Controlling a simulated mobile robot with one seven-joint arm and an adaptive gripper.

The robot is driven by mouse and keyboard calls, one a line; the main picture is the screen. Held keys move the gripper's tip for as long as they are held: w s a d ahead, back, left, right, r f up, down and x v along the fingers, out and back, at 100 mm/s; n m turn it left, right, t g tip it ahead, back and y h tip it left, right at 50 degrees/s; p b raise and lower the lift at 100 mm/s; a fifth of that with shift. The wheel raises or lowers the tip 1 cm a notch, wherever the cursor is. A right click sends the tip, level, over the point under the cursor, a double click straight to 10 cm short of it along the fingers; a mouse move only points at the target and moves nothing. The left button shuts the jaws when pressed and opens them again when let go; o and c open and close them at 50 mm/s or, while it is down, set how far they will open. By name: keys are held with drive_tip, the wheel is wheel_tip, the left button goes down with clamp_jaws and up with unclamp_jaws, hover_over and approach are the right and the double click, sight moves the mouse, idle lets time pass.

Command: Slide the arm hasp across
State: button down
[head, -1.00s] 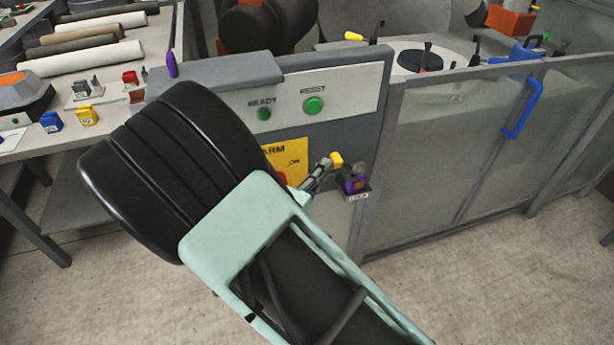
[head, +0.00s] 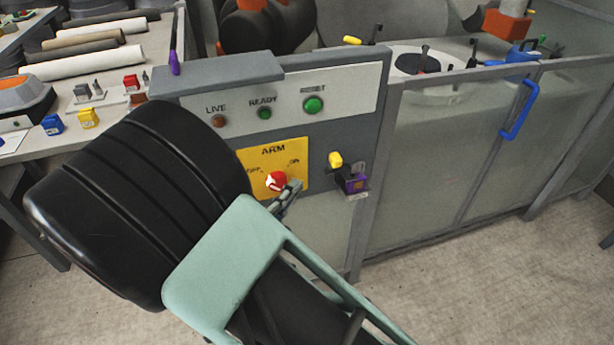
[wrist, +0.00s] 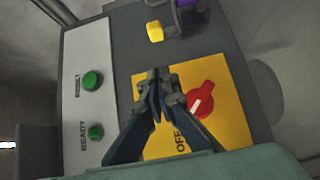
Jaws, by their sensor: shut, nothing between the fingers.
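A purple block (head: 354,181) on a small dark bracket is just below and right of the knob. The knob (wrist: 155,31) and purple block (wrist: 187,4) also show at the top of the wrist view. A red rotary switch (head: 276,181) is on the plate, between OFF and ON markings. My gripper (head: 296,187) is shut and empty in front of the plate, beside the switch and apart from the knob. Its fingertips (wrist: 157,76) hide part of the plate.
The LIVE lamp (head: 218,121), READY lamp (head: 264,113) and green RESET button (head: 313,105) are above the plate. A clear-panelled guard with a blue handle (head: 521,109) stands to the right. My arm covers the panel's lower left.

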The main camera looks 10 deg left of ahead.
drive_tip(key=v, duration=0.3)
drive_tip(key=shift+s+a, duration=0.1)
drive_tip(key=shift+s, duration=0.2)
